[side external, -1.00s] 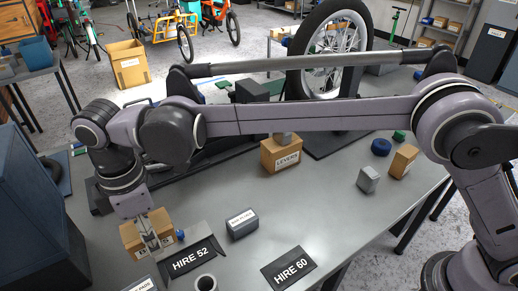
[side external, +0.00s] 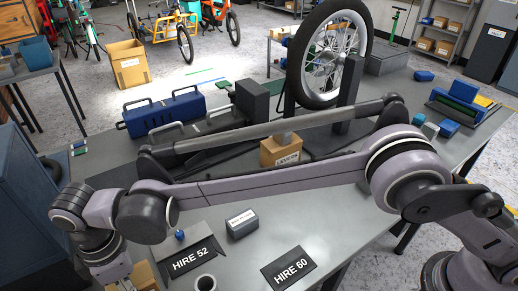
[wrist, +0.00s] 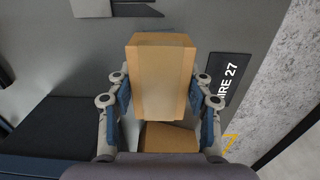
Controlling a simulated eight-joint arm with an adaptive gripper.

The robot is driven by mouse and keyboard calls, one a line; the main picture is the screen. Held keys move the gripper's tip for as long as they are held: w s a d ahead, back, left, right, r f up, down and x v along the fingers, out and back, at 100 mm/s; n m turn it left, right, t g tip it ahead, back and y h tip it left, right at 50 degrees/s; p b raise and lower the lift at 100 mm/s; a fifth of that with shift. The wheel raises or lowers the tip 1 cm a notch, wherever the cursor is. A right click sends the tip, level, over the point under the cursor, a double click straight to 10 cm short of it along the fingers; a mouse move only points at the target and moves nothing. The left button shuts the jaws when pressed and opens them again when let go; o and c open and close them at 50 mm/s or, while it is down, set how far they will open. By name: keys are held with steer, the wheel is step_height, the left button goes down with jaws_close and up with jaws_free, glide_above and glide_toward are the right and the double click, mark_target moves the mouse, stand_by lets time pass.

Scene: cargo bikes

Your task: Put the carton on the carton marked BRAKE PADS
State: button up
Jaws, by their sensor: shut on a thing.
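My gripper (wrist: 165,104) is shut on a brown carton (wrist: 160,72), with a finger on each of two opposite sides. A second brown carton (wrist: 168,138) shows below it in the wrist view, partly covered by the held carton and my gripper. No marking is readable on it, and I cannot tell whether the two touch. In the side external view my gripper (side external: 122,284) is at the bottom left edge, mostly cut off. Part of a brown carton (side external: 146,274) shows beside it; I cannot tell which one.
A carton (side external: 281,152) stands behind my arm. A HIRE 27 sign (wrist: 226,80) lies near the bench edge.

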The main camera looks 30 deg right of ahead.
steer(key=shift+f, duration=0.1)
steer(key=o, duration=1.3)
steer(key=shift+c, duration=0.2)
step_height(320, 180, up, 12)
steer(key=w+d+r+m+t+y, duration=0.1)
steer(key=w+d+r+m, duration=0.15)
steer(key=d, duration=0.75)
steer(key=w+d+r+m+t, duration=0.1)
steer(key=w+d+r+m, duration=0.15)
steer(key=d, duration=0.65)
steer(key=w+d+r+m+t+y, duration=0.1)
steer(key=w+d+r+m, duration=0.2)
steer(key=d, duration=0.7)
steer(key=s+d+f+m+t, duration=0.1)
steer(key=s+d+f+m, duration=0.2)
steer(key=d, duration=0.4)
steer(key=s+d+f+m+t+h, duration=0.1)
steer(key=s+d+f+m, duration=0.2)
steer(key=s+d, duration=0.3)
steer(key=s+d+f+m+t+h, duration=0.1)
steer(key=s+d+f+m, duration=0.3)
steer(key=d, duration=0.6)
steer(key=shift+s+f+t, duration=0.15)
steer(key=shift+s+t, duration=0.45)
steer(key=shift+s, duration=0.05)
